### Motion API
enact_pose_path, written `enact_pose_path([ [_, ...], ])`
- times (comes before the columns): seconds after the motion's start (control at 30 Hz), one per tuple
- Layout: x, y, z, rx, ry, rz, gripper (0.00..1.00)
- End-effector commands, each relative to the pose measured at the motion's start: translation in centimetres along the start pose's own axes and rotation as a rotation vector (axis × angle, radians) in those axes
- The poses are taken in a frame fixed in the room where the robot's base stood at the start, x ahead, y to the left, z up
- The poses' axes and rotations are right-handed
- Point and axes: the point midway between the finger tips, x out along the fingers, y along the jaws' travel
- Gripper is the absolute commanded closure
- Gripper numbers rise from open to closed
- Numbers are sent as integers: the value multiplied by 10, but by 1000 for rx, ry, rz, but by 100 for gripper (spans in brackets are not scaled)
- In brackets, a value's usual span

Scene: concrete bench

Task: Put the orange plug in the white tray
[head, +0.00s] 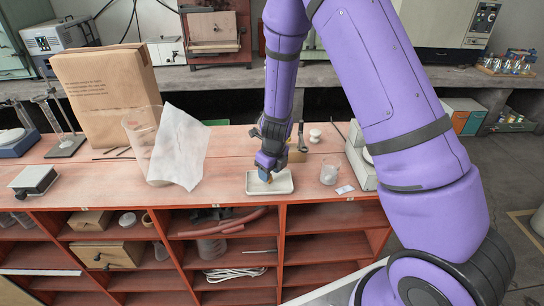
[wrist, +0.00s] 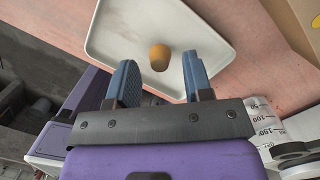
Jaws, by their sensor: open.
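The white tray (head: 284,188) lies on the red bench top near its front edge. It fills the upper middle of the wrist view (wrist: 115,35). The orange plug (wrist: 160,57) is inside the tray's outline in the wrist view, a short cork-like shape that appears to rest on the tray floor. My gripper (head: 266,177) is low over the tray, pointing down. In the wrist view its two blue fingers (wrist: 159,75) are spread apart, with the plug in line with the gap between them and clear space on each side. In the head view the gripper mostly hides the plug.
A clear beaker (head: 330,171) stands right of the tray. A tall clear container (head: 143,140) with a white sheet (head: 181,147) leaning on it stands left, before a brown paper bag (head: 103,90). Bare bench lies between the sheet and the tray. Open shelves are below.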

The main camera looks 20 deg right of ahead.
Motion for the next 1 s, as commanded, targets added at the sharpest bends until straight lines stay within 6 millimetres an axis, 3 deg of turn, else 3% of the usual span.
enact_pose_path([
  [0.5, -90, 1, 1, -3, -4, 0, 54],
  [0.87, -109, 0, 0, -3, -1, 2, 54],
  [1.0, -123, 2, -2, -77, -19, 18, 54],
])
